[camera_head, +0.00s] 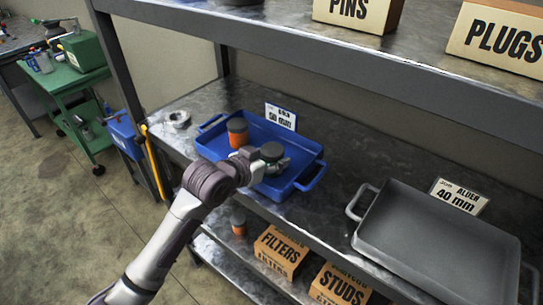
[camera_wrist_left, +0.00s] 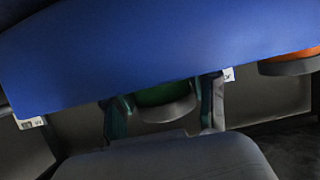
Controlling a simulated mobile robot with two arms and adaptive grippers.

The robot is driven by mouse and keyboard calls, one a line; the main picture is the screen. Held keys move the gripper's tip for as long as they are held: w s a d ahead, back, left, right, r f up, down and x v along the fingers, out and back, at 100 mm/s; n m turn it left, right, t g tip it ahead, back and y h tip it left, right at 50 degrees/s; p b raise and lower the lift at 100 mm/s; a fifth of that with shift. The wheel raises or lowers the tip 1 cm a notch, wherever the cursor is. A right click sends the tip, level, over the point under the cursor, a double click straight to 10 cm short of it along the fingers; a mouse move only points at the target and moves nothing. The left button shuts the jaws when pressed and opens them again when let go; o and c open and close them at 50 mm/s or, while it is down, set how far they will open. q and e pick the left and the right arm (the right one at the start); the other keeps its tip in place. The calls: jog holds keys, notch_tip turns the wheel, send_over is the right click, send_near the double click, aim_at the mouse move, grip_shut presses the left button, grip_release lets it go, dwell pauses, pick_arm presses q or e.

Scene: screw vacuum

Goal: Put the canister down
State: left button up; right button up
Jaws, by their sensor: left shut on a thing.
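My left gripper (camera_head: 274,164) is over the blue tray (camera_head: 308,180) on the middle shelf, shut on a canister (camera_head: 271,151) with a dark grey-green end. In the left wrist view the canister (camera_wrist_left: 165,103) is green with a grey end, between the two fingers (camera_wrist_left: 162,108). I cannot tell whether it touches the tray floor. An orange canister (camera_head: 238,138) with a dark lid stands in the tray to the left, also seen in the wrist view (camera_wrist_left: 292,62). A 50 mm card (camera_head: 281,117) stands behind the tray. My right gripper is not in view.
A grey tray (camera_head: 440,240) with a 40 mm card (camera_head: 459,196) is to the right. A metal ring-like part (camera_head: 177,118) lies left of the blue tray. The upper shelf (camera_head: 330,65) overhangs behind. Below are another orange canister (camera_head: 238,226) and boxes (camera_head: 281,250). Bare shelf lies between the trays.

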pick_arm(q)
jog(key=shift+f, duration=0.15)
jog(key=o, duration=1)
jog(key=shift+c, duration=0.2)
jog(key=shift+o, duration=1.3)
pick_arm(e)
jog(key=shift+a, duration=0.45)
